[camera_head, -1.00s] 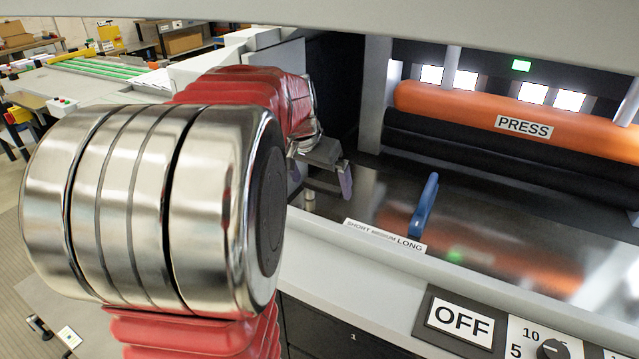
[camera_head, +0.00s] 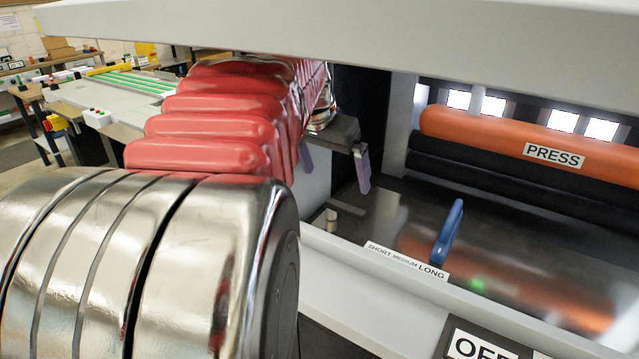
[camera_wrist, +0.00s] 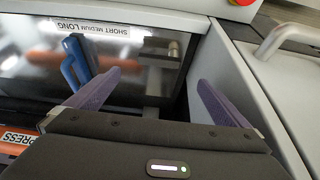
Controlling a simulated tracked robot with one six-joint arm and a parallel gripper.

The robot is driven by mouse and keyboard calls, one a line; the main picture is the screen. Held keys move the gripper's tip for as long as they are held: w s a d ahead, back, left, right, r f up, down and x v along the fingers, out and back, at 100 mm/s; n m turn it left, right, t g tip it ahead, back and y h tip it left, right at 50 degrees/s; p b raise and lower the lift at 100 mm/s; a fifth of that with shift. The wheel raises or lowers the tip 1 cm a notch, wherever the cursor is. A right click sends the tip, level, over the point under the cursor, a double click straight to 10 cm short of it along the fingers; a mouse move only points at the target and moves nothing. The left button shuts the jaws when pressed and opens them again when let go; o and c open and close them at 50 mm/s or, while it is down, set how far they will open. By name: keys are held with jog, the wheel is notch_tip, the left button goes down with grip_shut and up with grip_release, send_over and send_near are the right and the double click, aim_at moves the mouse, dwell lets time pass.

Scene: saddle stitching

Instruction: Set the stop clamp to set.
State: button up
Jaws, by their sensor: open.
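My gripper (camera_head: 336,172) is open and empty, hanging over the left end of the dark glossy bed beneath the press. Its two purple fingers also show spread apart in the wrist view (camera_wrist: 160,80). A small pale post (camera_head: 331,219) stands on the bed below the fingers; in the wrist view this post (camera_wrist: 173,50) lies beyond and between the fingertips, apart from them. No label names it as the stop clamp, and its setting cannot be read. A blue upright stop (camera_head: 448,232) stands near LONG; the blue stop (camera_wrist: 76,62) is left of the left finger in the wrist view.
A SHORT MEDIUM LONG label (camera_head: 407,262) lies along the pale front rail. The orange PRESS roller (camera_head: 490,140) spans the back. A grey side wall bounds the bed on the left. In the wrist view, a grey handle (camera_wrist: 285,40) and a red button (camera_wrist: 242,2) are at right.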

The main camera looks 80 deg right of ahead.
jog(key=shift+v, duration=1.15)
